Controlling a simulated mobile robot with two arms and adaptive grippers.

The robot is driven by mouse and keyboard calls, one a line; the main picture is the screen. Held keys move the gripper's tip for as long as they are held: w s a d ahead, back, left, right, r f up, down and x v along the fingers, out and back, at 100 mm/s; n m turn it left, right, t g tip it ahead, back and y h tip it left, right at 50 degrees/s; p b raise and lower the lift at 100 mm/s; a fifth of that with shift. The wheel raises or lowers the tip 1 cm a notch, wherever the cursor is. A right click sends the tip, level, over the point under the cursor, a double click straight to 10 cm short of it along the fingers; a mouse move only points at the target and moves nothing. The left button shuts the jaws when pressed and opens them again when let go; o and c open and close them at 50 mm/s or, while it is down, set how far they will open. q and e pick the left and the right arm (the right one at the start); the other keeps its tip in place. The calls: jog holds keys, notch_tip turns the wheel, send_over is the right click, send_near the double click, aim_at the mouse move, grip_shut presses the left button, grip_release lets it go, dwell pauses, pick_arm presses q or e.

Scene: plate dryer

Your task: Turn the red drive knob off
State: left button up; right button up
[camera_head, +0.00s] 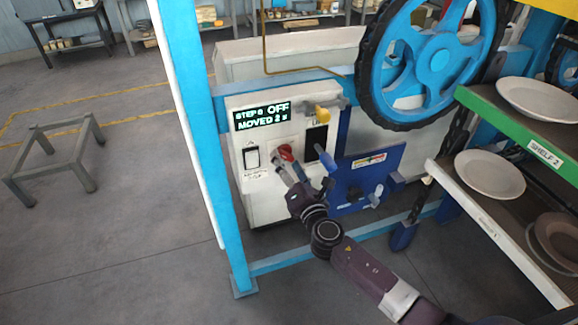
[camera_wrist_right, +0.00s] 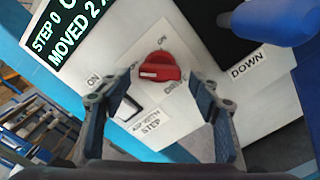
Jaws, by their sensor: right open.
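The red drive knob (camera_head: 285,152) is on the front of the white control box (camera_head: 245,190). In the right wrist view the knob (camera_wrist_right: 160,67) is round with a raised grip bar, and a pale mark shows at its lower left. Labels reading "ON" and apparently "DRIVE" are near it. My right gripper (camera_head: 285,169) is just in front of the knob, with its fingers spread. In the wrist view the open fingers (camera_wrist_right: 155,98) are to the left and right, below the knob, and nothing is between them. My left gripper is out of view.
A display (camera_head: 263,116) reads "STEP 0 OFF" and "MOVED 2". A black-and-white step switch (camera_head: 251,157) is left of the knob. A blue post (camera_head: 195,110) and plate shelves (camera_head: 500,215) flank the box.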

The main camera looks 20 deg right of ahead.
jog(key=s, duration=1.2)
jog(key=shift+d, duration=0.25)
jog(key=s+d+f+m+g+h, duration=0.1)
jog(key=s+d+f+m+g, duration=0.2)
jog(key=f, duration=0.9)
jog(key=s+d+f+m+g, duration=0.1)
jog(key=s+f+m+g, duration=0.35)
jog(key=f, duration=0.75)
jog(key=s+d+f+m+g+h, duration=0.15)
jog(key=s+f+m, duration=0.35)
jog(key=f, duration=0.7)
jog(key=s+f+m+g, duration=0.2)
jog(key=s+f+m, duration=0.2)
jog(key=s, duration=0.7)
jog(key=s+a+f+m+g+y, duration=0.1)
jog(key=s+f+m+g, duration=0.2)
jog(key=s+f, duration=0.6)
jog(key=s+a+f+m+g+y, duration=0.1)
jog(key=s+f+m+g, duration=0.2)
jog(key=s, duration=1.1)
notch_tip(320, 180, down, 3)
jog(key=m, duration=0.2)
jog(key=shift+s+f+m, duration=0.15)
jog(key=shift+s+m, duration=0.15)
jog(key=shift+m, duration=0.05)
jog(key=shift+a, duration=0.1)
